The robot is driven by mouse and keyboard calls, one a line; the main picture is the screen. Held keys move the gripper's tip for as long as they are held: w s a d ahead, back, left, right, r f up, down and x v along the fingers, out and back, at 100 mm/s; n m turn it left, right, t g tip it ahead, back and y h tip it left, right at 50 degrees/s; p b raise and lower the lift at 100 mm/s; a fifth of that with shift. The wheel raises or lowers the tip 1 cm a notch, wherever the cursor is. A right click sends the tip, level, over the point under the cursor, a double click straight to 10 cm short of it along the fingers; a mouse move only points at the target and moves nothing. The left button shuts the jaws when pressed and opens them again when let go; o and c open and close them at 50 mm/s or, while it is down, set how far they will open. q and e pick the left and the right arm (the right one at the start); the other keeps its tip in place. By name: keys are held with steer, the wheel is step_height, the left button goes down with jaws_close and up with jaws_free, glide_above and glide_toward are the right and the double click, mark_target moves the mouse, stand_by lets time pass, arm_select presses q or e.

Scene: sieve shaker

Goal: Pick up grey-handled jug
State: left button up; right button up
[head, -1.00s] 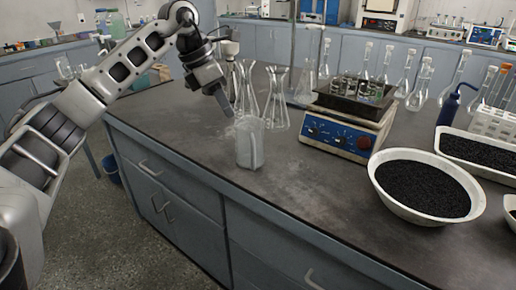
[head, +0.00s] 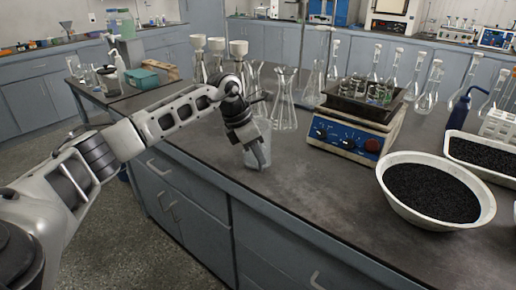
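A clear, translucent jug (head: 262,178) stands upright on the dark bench top near its front edge. My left gripper (head: 255,160) points down at the jug and covers much of its upper part. The fingers are close together in the picture, at the near side of the jug. I cannot tell whether they touch the jug or are around its handle. The grey handle is hidden behind my gripper. My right gripper is not in view.
A sieve shaker (head: 350,135) with blue front stands right of the jug, with glass flasks (head: 285,105) behind. A white bowl of black granules (head: 480,215) is at the right. The bench front between jug and bowl is clear.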

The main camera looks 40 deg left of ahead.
arm_select(q)
steer(key=shift+w+d+f, duration=0.1)
steer(key=shift+w+f, duration=0.05)
steer(key=shift+f, duration=0.3)
steer(key=shift+c, duration=0.3)
jaws_close()
steer(key=shift+r, duration=0.1)
steer(key=shift+r, duration=0.1)
